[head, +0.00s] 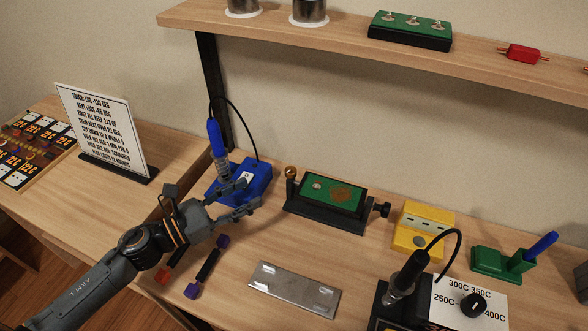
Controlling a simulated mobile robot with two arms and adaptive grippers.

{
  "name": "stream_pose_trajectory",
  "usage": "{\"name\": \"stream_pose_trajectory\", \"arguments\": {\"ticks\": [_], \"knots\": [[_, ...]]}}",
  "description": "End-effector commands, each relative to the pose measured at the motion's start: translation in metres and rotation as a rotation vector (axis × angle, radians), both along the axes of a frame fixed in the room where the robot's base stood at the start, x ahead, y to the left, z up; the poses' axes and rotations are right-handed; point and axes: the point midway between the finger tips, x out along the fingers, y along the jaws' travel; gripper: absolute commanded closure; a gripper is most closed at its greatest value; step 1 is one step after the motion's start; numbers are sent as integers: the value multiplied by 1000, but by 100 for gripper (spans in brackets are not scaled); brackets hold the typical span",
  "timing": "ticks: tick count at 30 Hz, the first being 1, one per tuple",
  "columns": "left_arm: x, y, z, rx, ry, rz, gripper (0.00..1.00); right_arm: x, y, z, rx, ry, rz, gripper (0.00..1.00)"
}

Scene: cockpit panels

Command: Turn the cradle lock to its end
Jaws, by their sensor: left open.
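A black cradle (327,222) holds a green circuit board (330,194) with a brown patch, at the middle of the bench. A black knob (382,210) sticks out from the cradle's right end. A brass-coloured knob (291,172) tops a post at its left end. I cannot tell for certain which knob is the lock. My left gripper (250,195) is open and empty, left of the cradle and apart from it, with its fingers in front of a blue stand. My right gripper is not in view.
The blue stand (259,184) holds a blue-handled tool (215,140). A purple-ended bar (207,267) and a metal plate (294,288) lie in front. A yellow box (422,229) and a temperature dial (473,304) stand right. A shelf (340,43) overhangs behind.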

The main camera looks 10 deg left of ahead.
Motion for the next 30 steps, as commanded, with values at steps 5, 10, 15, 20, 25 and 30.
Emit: {"name": "stream_pose_trajectory", "arguments": {"ticks": [5,10,15,20,25,30], "knots": [[24,-21,6,-5,-2,2,52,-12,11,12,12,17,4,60],[47,-45,6,-6,-2,2,52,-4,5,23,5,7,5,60],[69,-66,5,-5,1,2,52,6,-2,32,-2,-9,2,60],[83,-79,3,-4,1,4,52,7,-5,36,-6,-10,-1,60],[87,-84,1,-4,2,2,52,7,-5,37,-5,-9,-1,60],[88,-85,1,-4,2,2,52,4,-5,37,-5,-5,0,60]]}}
